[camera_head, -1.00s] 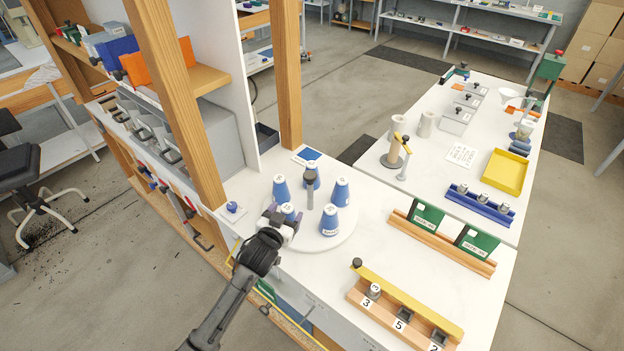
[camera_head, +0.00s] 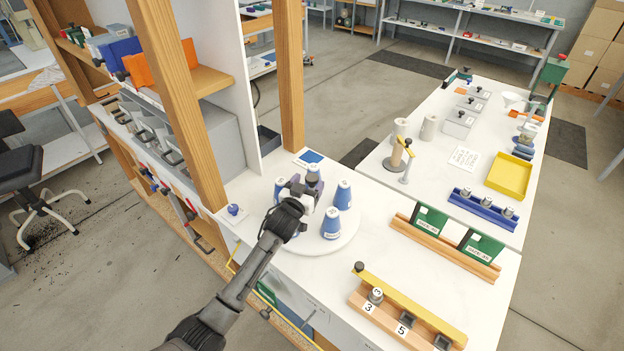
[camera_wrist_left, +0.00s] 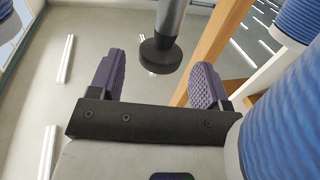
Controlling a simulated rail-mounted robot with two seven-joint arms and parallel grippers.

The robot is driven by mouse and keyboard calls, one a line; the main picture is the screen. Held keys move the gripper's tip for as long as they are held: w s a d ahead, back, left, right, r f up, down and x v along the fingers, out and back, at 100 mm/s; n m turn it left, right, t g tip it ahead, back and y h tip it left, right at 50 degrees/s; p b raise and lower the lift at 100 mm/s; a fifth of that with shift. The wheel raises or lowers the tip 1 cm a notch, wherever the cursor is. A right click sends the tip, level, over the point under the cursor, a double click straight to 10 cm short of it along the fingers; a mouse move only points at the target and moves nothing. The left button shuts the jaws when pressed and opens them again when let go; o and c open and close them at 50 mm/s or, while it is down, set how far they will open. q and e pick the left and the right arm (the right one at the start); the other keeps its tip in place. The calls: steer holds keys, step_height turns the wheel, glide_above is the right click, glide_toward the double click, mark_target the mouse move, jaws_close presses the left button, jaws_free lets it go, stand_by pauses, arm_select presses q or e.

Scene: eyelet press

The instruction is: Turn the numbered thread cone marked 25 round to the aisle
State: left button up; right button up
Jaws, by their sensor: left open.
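Another is mostly hidden behind my left arm. The number labels are too small to read, so I cannot tell which is 25. My left gripper (camera_head: 304,187) is open over the turntable's middle. In the left wrist view a grey post with a black knob (camera_wrist_left: 156,55) shows between and beyond the purple fingers (camera_wrist_left: 157,84), with blue cones (camera_wrist_left: 288,115) beside. My right gripper is out of view.
A wooden upright (camera_head: 290,80) and shelving stand left of and behind the turntable. Wooden racks (camera_head: 444,247) with green plates and numbered slots (camera_head: 400,318) lie to the right. The bench between is clear.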

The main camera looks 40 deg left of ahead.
arm_select(q)
steer(key=shift+x, duration=1.55)
steer(key=shift+c, duration=0.5)
